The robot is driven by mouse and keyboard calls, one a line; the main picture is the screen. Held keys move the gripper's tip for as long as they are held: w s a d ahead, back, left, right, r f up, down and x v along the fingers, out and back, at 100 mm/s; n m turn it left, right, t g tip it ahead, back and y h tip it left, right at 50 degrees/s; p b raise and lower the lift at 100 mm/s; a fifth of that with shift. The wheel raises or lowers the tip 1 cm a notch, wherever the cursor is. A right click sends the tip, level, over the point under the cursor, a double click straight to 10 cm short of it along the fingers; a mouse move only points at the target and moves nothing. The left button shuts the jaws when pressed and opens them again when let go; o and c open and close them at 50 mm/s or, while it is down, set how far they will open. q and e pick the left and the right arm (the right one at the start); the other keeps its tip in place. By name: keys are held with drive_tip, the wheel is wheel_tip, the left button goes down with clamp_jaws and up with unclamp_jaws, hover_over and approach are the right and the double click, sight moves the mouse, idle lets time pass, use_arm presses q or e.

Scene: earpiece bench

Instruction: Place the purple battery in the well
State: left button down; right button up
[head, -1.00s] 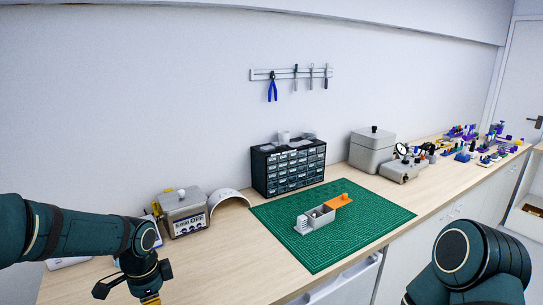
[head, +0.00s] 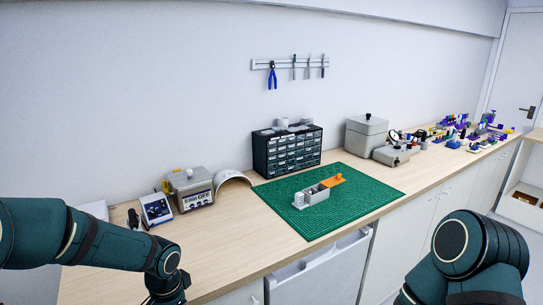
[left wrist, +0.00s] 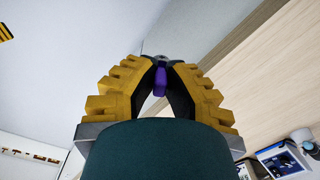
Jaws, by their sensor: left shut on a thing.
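The purple battery (left wrist: 160,82) is in the left wrist view, between the tips of the yellow fingers of my left gripper (left wrist: 161,63). The gripper is shut on it, and the fingers hide part of it. In the head view my left arm reaches in at lower left, but its gripper and the battery are out of the picture. A small grey open case (head: 316,194) with a hollow lies on the green mat, an orange piece (head: 331,180) at its far end. Which hollow is the well is too small to tell. My right gripper is not in view.
The green mat (head: 360,196) is mostly bare. Behind it stands a black drawer cabinet (head: 288,153). A metal box with a display (head: 191,188) and a small device (head: 156,209) stand at left. A grey lidded box (head: 366,136) is at back right.

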use_arm(q)
drive_tip(key=s+d+f+n, duration=0.3)
drive_tip(key=d+f+n, duration=0.1)
drive_tip(key=f+n, duration=0.1)
drive_tip(key=shift+s+d+f+n, duration=0.2)
drive_tip(key=shift+d+f+n, duration=0.2)
drive_tip(key=shift+n, duration=0.1)
